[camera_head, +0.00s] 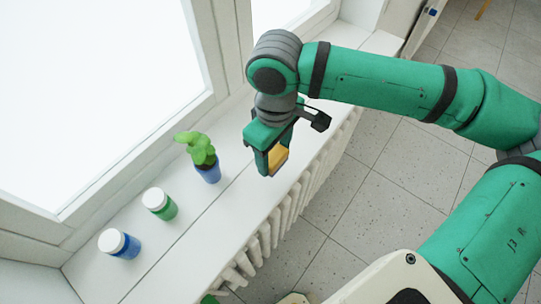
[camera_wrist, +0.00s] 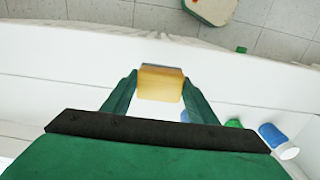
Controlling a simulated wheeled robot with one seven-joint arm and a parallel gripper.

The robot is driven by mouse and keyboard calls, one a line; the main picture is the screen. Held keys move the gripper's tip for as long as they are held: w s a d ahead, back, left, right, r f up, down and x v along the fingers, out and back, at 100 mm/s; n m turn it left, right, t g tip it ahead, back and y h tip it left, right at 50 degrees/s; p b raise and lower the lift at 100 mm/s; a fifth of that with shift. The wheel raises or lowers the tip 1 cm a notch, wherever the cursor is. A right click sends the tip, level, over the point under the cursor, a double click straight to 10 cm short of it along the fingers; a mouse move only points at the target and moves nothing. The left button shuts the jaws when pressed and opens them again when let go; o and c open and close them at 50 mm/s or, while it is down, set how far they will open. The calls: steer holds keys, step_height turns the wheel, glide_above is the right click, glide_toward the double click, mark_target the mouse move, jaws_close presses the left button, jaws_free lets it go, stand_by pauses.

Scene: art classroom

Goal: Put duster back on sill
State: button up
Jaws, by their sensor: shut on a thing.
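The duster (camera_head: 278,158) is a yellow-orange block held between the fingers of my gripper (camera_head: 268,164). In the wrist view the duster (camera_wrist: 161,83) sits between the two green fingertips of my gripper (camera_wrist: 160,86), with a thin grey layer along its far edge. My gripper is shut on it and points down over the white sill (camera_head: 215,215). Whether the duster touches the sill or hangs just above it I cannot tell. The sill (camera_wrist: 60,75) also runs across the wrist view.
The window (camera_head: 90,90) is behind. A white radiator (camera_head: 290,208) is below the sill's front edge. Sill near the gripper looks clear.

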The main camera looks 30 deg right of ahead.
mark_target(271, 153)
steer(key=w+f, duration=0.1)
steer(key=f, duration=0.1)
steer(key=w+d+f, duration=0.1)
steer(key=w+f, duration=0.1)
steer(key=f, duration=0.3)
steer(key=shift+w+f, duration=0.15)
steer(key=shift+w, duration=0.05)
steer(key=o, duration=0.9)
steer(key=shift+d, duration=0.1)
steer(key=shift+o, duration=0.2)
step_height(271, 153, up, 12)
